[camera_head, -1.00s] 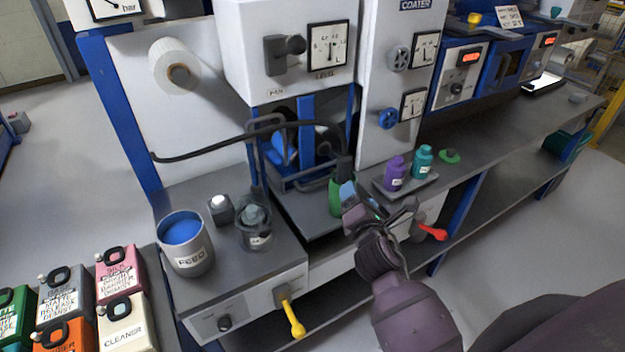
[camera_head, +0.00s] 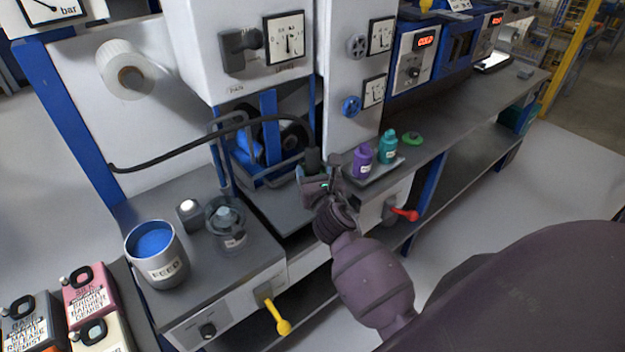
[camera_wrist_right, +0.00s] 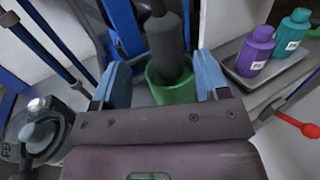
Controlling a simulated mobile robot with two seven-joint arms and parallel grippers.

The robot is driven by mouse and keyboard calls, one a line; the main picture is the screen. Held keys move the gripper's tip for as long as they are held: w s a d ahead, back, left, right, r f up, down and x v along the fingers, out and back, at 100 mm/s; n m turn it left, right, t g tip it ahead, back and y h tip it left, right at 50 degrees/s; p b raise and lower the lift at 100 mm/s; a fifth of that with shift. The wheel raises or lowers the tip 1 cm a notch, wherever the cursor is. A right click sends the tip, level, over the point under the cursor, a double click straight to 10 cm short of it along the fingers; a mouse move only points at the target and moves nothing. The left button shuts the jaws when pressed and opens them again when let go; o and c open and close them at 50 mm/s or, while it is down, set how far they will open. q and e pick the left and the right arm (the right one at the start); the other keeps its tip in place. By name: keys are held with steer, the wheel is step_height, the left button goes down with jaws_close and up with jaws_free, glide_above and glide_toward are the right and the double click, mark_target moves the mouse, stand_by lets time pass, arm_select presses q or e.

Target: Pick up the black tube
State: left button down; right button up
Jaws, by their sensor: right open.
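The black tube (camera_head: 215,137) arches from the left of the machine to a thick dark end (camera_head: 312,160) over the green cup. In the right wrist view this dark end (camera_wrist_right: 165,40) stands upright in the green cup (camera_wrist_right: 172,90). My right gripper (camera_head: 320,182) is at the cup and hides most of it in the head view. In the right wrist view my right gripper (camera_wrist_right: 160,64) is open, one blue-grey finger on each side of the tube's end and cup. I cannot tell whether the fingers touch either. My left gripper is not in view.
A tray with a purple bottle (camera_head: 362,160) and a teal bottle (camera_head: 387,145) stands close right of the gripper. A glass jar (camera_head: 228,225) and the FEED can (camera_head: 157,255) stand to the left. A red lever (camera_head: 405,214) juts out below the tray.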

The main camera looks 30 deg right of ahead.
mark_target(314, 163)
steer(key=shift+d+f+x, duration=0.1)
steer(key=shift+d+x, duration=0.05)
steer(key=shift+x, duration=1.25)
steer(key=shift+d+f+x, duration=0.15)
steer(key=shift+x, duration=1.25)
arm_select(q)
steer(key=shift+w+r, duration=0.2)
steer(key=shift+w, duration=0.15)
arm_select(e)
steer(key=shift+s, duration=0.1)
steer(key=c, duration=1)
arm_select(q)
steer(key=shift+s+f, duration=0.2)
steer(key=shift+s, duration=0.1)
arm_select(e)
steer(key=shift+r, duration=0.1)
